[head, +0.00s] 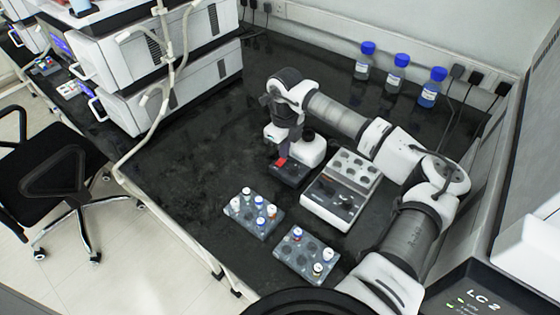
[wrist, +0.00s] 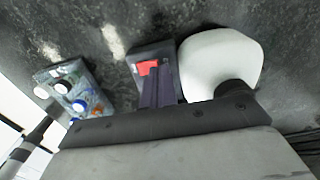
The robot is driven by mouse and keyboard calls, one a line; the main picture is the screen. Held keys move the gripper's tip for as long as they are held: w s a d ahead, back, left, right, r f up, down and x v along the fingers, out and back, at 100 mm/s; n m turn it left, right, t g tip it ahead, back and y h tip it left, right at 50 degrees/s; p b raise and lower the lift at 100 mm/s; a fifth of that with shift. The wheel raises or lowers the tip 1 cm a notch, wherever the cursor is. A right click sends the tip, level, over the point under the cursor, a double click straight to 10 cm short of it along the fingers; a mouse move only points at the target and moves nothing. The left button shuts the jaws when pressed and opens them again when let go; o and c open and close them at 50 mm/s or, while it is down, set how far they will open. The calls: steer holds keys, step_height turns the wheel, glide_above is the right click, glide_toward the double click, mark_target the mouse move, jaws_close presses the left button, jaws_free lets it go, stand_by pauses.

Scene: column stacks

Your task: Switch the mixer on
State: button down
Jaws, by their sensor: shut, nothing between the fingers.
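The mixer has a white rounded body (head: 312,153) and a dark base with a red switch (head: 281,161) at its front, in the middle of the bench. In the wrist view the white body (wrist: 222,62) is right of centre and the red switch (wrist: 147,67) is just left of the fingers. My gripper (head: 284,152) is shut and empty, pointing down right over the switch. In the wrist view its fingertips (wrist: 158,74) overlap the switch's edge. I cannot tell whether they touch it. The fingers hide part of the switch and base.
A white block unit (head: 330,207) with round wells stands close right of the mixer. Two vial racks, one at left (head: 236,214) and one in front (head: 291,262), stand nearby. Blue-capped bottles (head: 394,80) stand at the back. Stacked white instruments (head: 170,85) fill the left; dark bench between is clear.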

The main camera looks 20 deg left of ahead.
steer(key=shift+f+b, duration=0.4)
steer(key=shift+f, duration=0.2)
steer(key=shift+r, duration=0.1)
steer(key=shift+r+p, duration=1.05)
steer(key=shift+r, duration=1.45)
steer(key=shift+s+f, duration=0.1)
